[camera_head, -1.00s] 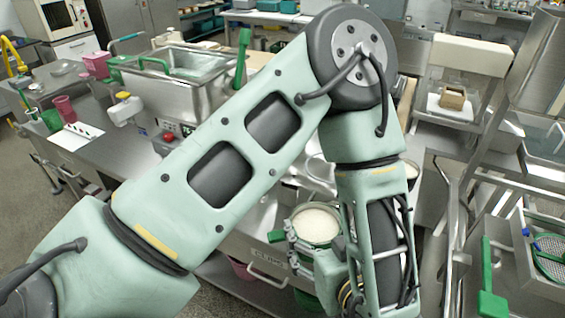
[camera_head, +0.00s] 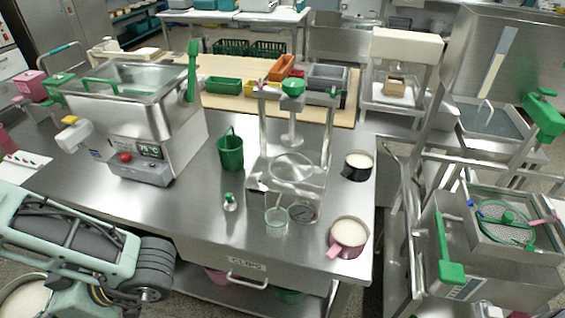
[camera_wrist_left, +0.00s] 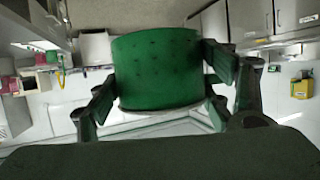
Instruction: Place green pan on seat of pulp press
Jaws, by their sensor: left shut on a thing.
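The green pan shows its rim and white content (camera_head: 24,299) at the bottom left corner of the head view, partly cut off and beside my left arm. In the left wrist view my left gripper (camera_wrist_left: 160,85) is shut on the pan's green part (camera_wrist_left: 157,66), which fills the space between the fingers. The pulp press (camera_head: 326,138) stands on the steel table, a metal frame with a green knob on top and a central screw. Its round seat (camera_head: 291,168) is low between the uprights and looks empty. My right gripper is not in view.
A pink-handled pan (camera_head: 349,233) and a black-handled pan (camera_head: 358,163) stand right of the press. A green bucket (camera_head: 231,153), small bottle (camera_head: 229,202), beaker (camera_head: 276,221) and gauge (camera_head: 303,212) stand around it. The table front left of the bottle is bare.

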